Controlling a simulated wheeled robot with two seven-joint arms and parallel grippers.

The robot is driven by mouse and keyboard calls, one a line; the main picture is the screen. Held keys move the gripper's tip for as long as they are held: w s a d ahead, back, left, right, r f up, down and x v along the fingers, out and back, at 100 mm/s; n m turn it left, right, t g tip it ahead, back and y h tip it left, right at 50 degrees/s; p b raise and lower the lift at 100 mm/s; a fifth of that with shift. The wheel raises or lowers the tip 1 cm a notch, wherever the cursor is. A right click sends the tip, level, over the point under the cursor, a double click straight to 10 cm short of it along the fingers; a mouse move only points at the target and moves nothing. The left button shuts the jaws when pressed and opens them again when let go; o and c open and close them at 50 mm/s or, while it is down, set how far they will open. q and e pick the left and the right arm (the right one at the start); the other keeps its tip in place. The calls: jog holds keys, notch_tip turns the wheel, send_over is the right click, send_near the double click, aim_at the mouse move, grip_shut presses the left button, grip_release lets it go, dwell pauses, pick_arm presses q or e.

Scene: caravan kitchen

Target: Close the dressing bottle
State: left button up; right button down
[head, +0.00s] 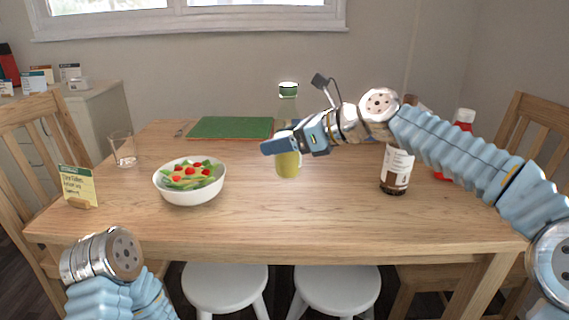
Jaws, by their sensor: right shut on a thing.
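The dressing bottle (288,167) stands on the wooden table right of the green board. It has yellow-green dressing in its lower part, a clear upper part and a white-and-green top. Whether the top is fully shut is too small to tell. My right gripper (279,144) reaches in from the right and is shut on the bottle around its middle, hiding part of it. My left arm shows only at the lower left, in front of the table; its gripper fingers are not in view.
A salad bowl (190,194), a glass (122,149) and a small card (78,186) are on the left. A green board (230,127) lies behind. A dark bottle (396,168) and a red bottle (463,119) stand on the right, near my right arm. The front middle is clear.

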jog(key=w+f, duration=0.2)
jog(key=f, duration=0.1)
jog(key=shift+w+d+f, duration=0.15)
jog(key=shift+w+f, duration=0.05)
jog(key=shift+w, duration=0.15)
jog(key=shift+w+f+b, duration=0.2)
jog(key=shift+f, duration=0.8)
jog(key=shift+w+f+b, duration=0.15)
jog(key=shift+w+f, duration=0.05)
jog(key=shift+f, duration=0.75)
jog(key=shift+f, duration=0.2)
jog(key=shift+c, duration=1)
grip_release()
jog(key=shift+d, duration=0.1)
